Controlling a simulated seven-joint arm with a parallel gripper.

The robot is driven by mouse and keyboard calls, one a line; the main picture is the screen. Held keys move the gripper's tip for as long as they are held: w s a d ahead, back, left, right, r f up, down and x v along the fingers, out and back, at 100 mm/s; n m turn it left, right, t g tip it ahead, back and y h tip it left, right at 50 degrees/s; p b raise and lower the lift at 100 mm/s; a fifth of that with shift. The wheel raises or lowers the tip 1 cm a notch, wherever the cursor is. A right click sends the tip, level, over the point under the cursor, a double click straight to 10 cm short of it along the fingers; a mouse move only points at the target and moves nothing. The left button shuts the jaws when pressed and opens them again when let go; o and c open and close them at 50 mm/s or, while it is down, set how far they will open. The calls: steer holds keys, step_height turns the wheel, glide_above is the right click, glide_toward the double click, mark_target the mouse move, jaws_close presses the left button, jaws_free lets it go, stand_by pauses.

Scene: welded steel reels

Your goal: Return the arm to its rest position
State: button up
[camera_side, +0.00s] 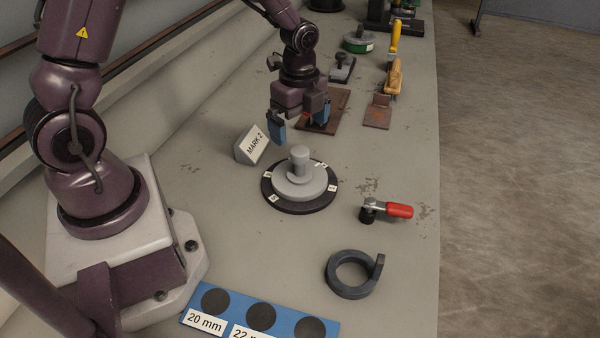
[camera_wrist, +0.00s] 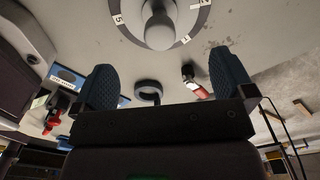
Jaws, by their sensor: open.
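My gripper (camera_side: 298,118) hangs in the air above the bench, a little beyond the round grey fixture. Its two blue fingers are spread wide with nothing between them. In the wrist view the dark blue fingers of my gripper (camera_wrist: 164,90) also stand apart and empty. The grey stepped fixture with an upright knob (camera_side: 300,172) sits on a black disc with small white number labels. The knob of the fixture (camera_wrist: 158,28) shows at the top of the wrist view, apart from the fingers.
A white MARK 2 block (camera_side: 252,143) stands left of the fixture. A red-handled clamp (camera_side: 398,210), a dark steel ring (camera_side: 350,273) and a blue size board (camera_side: 255,313) lie nearer the camera. Rusty plates (camera_side: 325,108) and several tools lie behind.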

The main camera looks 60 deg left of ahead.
steer(key=shift+r, duration=0.3)
steer(key=shift+s+n, duration=0.25)
steer(key=shift+n, duration=0.65)
steer(key=s+d+r+n+t, duration=0.2)
steer(key=s+r+n, duration=0.4)
steer(key=r, duration=0.4)
steer(key=s+d+r+n+t, duration=0.3)
steer(key=s+r+n, duration=0.4)
steer(key=s+r, duration=0.2)
steer(key=shift+s+d+r+n+t, duration=0.15)
steer(key=shift+d+r+n+t, duration=0.2)
steer(key=shift+r, duration=0.15)
